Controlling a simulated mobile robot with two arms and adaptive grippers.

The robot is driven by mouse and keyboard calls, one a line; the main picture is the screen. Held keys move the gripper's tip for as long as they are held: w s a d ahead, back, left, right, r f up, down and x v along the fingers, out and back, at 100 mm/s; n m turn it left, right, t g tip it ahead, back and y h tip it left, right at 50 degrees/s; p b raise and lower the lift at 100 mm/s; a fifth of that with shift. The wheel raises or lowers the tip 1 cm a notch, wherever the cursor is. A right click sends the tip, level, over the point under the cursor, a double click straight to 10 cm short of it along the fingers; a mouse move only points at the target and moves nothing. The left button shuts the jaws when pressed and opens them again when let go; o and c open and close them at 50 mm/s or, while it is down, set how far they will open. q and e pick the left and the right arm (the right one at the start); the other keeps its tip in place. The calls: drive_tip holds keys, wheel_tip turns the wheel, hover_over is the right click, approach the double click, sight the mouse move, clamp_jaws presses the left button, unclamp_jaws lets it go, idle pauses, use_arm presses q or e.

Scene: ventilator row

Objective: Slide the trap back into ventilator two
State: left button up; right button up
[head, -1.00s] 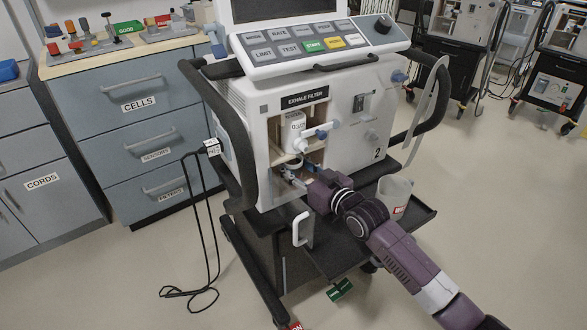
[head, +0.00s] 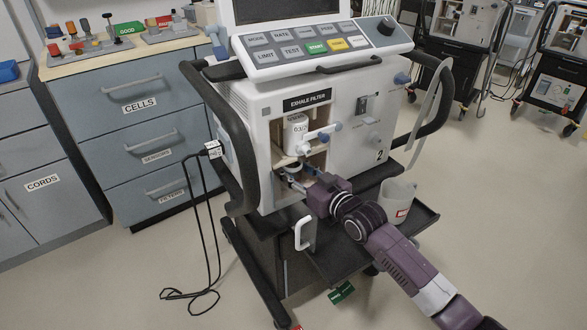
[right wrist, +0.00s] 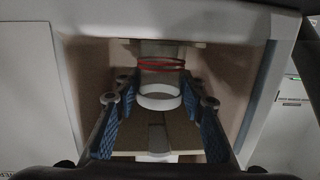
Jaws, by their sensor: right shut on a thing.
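Ventilator two (head: 358,150) stands in the middle of the head view, with its "EXHALE FILTER" bay (head: 318,158) open at the front. My right gripper (head: 293,183) reaches into the lower part of this bay. In the right wrist view its two blue-padded fingers (right wrist: 160,98) flank the trap, which shows as a white ring (right wrist: 159,96) with see-through walls that are hard to make out. The gripper is shut on it. Red rings (right wrist: 161,64) show just beyond the white ring. The trap is mostly hidden in the head view. My left gripper is not in view.
A white filter (head: 296,130) with a blue-ended lever (head: 322,136) sits above my gripper in the bay. An open white door handle (head: 303,233) is below. A tub (head: 398,200) stands on the dark shelf (head: 425,216). The bay walls are close around the fingers.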

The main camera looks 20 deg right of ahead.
idle(0.3)
drive_tip(key=o, duration=1.2)
drive_tip(key=shift+f, duration=0.1)
drive_tip(key=shift+o, duration=0.2)
drive_tip(key=v, duration=1.2)
